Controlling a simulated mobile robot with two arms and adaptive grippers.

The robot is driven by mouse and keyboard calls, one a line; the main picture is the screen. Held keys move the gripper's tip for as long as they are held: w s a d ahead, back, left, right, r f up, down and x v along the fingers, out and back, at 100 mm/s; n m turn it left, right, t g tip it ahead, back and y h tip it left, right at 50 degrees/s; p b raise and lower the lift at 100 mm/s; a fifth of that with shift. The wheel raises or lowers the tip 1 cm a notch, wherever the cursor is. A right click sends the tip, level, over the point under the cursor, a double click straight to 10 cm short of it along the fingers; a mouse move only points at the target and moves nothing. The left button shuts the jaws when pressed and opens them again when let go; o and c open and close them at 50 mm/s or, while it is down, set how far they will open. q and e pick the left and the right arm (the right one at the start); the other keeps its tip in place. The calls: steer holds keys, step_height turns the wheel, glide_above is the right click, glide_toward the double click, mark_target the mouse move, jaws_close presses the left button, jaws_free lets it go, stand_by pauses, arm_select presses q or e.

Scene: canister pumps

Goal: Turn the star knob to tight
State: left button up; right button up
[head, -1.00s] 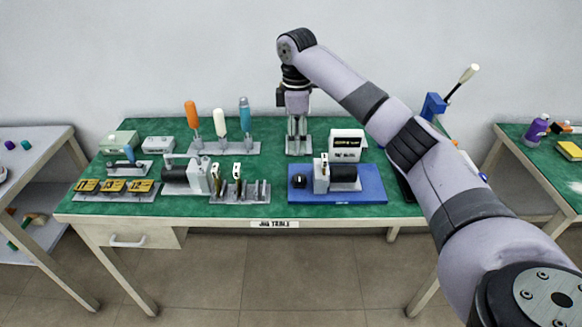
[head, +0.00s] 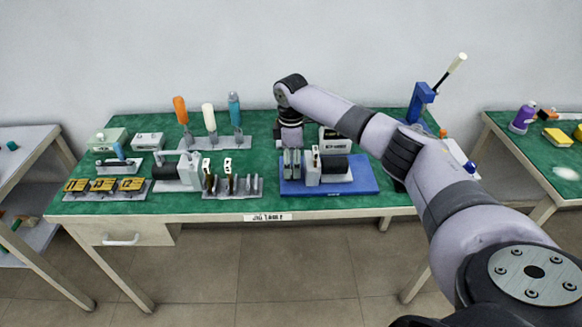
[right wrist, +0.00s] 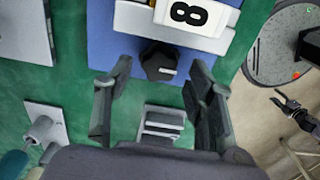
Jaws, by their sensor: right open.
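The black star knob (right wrist: 158,62) sits on the blue base (right wrist: 108,45) in the right wrist view, with a small white mark on it pointing right. My right gripper (right wrist: 158,88) is open, its two fingers apart on either side just short of the knob, nothing between them. In the head view my right gripper (head: 291,164) reaches down over the left end of the blue base (head: 365,177) and hides the knob. A grey pump fixture (head: 335,168) stands on that base beside the fingers.
A white card with an 8 (right wrist: 187,12) stands close beyond the knob. A blue lever press (head: 421,103) stands at right.

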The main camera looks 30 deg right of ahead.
steer(key=shift+f, duration=1.2)
steer(key=shift+c, duration=0.5)
steer(key=shift+r, duration=0.1)
steer(key=c, duration=1.1)
